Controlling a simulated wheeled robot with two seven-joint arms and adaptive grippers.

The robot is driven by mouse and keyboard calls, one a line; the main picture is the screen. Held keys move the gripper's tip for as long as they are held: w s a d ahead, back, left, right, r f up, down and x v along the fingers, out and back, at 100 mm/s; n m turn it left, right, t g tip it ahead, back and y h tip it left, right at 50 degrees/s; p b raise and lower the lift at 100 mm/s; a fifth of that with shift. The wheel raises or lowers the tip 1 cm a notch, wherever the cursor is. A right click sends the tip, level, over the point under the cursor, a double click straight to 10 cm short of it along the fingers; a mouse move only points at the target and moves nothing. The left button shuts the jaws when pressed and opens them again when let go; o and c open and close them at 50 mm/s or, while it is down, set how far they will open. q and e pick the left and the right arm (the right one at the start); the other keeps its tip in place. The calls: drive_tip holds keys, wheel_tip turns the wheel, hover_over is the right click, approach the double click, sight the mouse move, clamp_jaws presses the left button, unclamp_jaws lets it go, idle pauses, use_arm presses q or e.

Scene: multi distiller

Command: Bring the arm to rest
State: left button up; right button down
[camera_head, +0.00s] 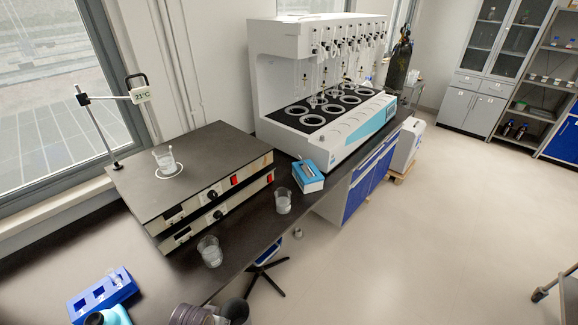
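Neither of my grippers can be made out in the head view. A grey ribbed rounded shape (186,315) and a dark round shape (235,310) are cut off at the bottom edge, and I cannot tell what they are. On the dark bench (60,262) stands a stacked hotplate unit (215,165) with a beaker (165,160) on top. Two more beakers stand on the bench, one (210,251) in front of the hotplates and one (283,202) to their right. The multi-position distiller (330,120) stands behind them, its wells along the top.
A blue rack (102,294) and a blue bottle (112,316) are at the lower left. A blue-and-white box (308,176) lies by the distiller. A stool (266,276) is under the bench. The floor (420,230) at right is open.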

use_arm(q)
drive_tip(key=s+a+f+g, duration=0.1)
drive_tip(key=s+f, duration=0.3)
drive_tip(key=f, duration=0.9)
drive_tip(key=s+f, duration=0.5)
drive_tip(key=f, duration=0.8)
drive_tip(key=s+a+f, duration=0.1)
drive_tip(key=s+f, duration=0.5)
drive_tip(key=s, duration=0.3)
drive_tip(key=s+a+f+g, duration=0.1)
drive_tip(key=s+a+f, duration=0.1)
drive_tip(key=s+f, duration=0.4)
drive_tip(key=s, duration=0.2)
drive_tip(key=shift+s+a+f, duration=0.15)
drive_tip(key=shift+s+a, duration=0.1)
drive_tip(key=shift+s, duration=0.15)
